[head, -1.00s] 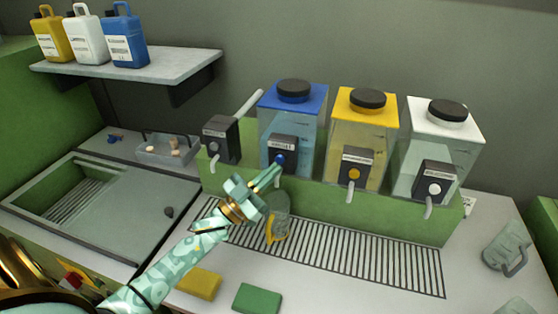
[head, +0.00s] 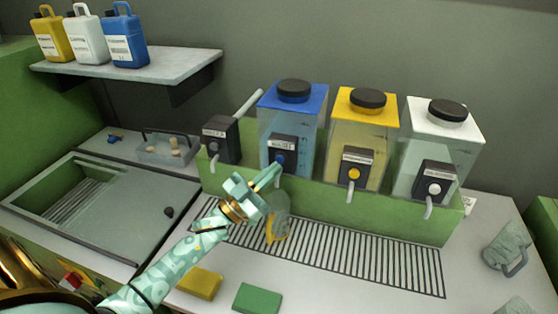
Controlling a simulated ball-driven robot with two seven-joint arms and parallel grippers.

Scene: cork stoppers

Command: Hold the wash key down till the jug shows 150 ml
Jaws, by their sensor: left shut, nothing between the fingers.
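A clear jug (head: 280,222) with a yellow handle stands on the slatted drain grate, below the blue-lidded tank (head: 291,113). Its level and marks are too small to read. The blue-lidded tank has a dark tap block with a round blue key (head: 279,158). The block's label is too small to read, so I cannot tell which key is the wash key. My left gripper (head: 276,171) is shut and empty, its fingertips just below the blue key. I cannot tell if they touch it. My left gripper and arm partly hide the jug. My right gripper is out of view.
A yellow-lidded tank (head: 361,130) and a white-lidded tank (head: 438,140) stand to the right, each with a tap. Another tap block (head: 220,140) is at the left. A yellow sponge (head: 199,284) and green sponge (head: 257,298) lie in front. Another jug (head: 507,246) stands at far right.

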